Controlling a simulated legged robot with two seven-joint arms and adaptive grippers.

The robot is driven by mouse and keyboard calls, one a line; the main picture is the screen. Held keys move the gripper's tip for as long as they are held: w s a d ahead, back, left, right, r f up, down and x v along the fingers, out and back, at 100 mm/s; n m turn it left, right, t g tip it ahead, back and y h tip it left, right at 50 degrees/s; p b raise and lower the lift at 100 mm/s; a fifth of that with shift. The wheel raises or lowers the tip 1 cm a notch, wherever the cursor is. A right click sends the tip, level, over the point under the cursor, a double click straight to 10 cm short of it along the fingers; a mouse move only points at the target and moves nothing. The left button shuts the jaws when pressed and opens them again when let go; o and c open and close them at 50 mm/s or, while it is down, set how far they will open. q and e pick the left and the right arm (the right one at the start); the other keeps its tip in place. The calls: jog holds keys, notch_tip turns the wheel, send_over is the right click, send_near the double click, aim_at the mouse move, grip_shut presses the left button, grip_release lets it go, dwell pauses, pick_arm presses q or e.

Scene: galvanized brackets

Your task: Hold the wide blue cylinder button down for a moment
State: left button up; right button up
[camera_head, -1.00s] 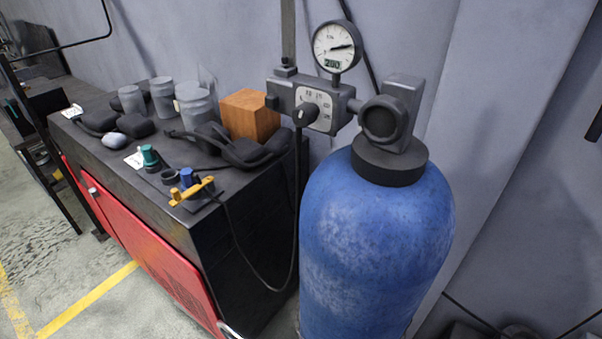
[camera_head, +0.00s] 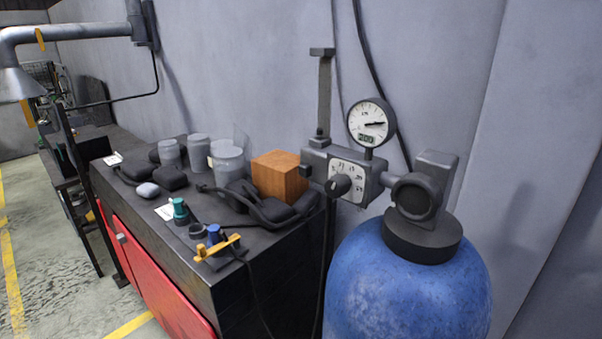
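A small blue cylinder button (camera_head: 214,233) stands upright on the dark top of the cabinet (camera_head: 265,243), near its front right corner. An orange-yellow bar (camera_head: 218,248) lies beside it and hides its lower part. A teal cylinder (camera_head: 180,209) stands to its left, with a dark ring-shaped piece (camera_head: 198,231) between them. A large blue gas cylinder (camera_head: 408,290) stands to the right of the cabinet, its lower part cut off by the picture edge. Neither of my grippers is in view.
A gauge (camera_head: 371,123) and regulator (camera_head: 347,180) sit beside the gas cylinder's neck. An orange box (camera_head: 280,175), grey jars (camera_head: 226,163) and dark tools crowd the cabinet's back. A cable hangs at its front right. Open floor (camera_head: 60,280) lies at left.

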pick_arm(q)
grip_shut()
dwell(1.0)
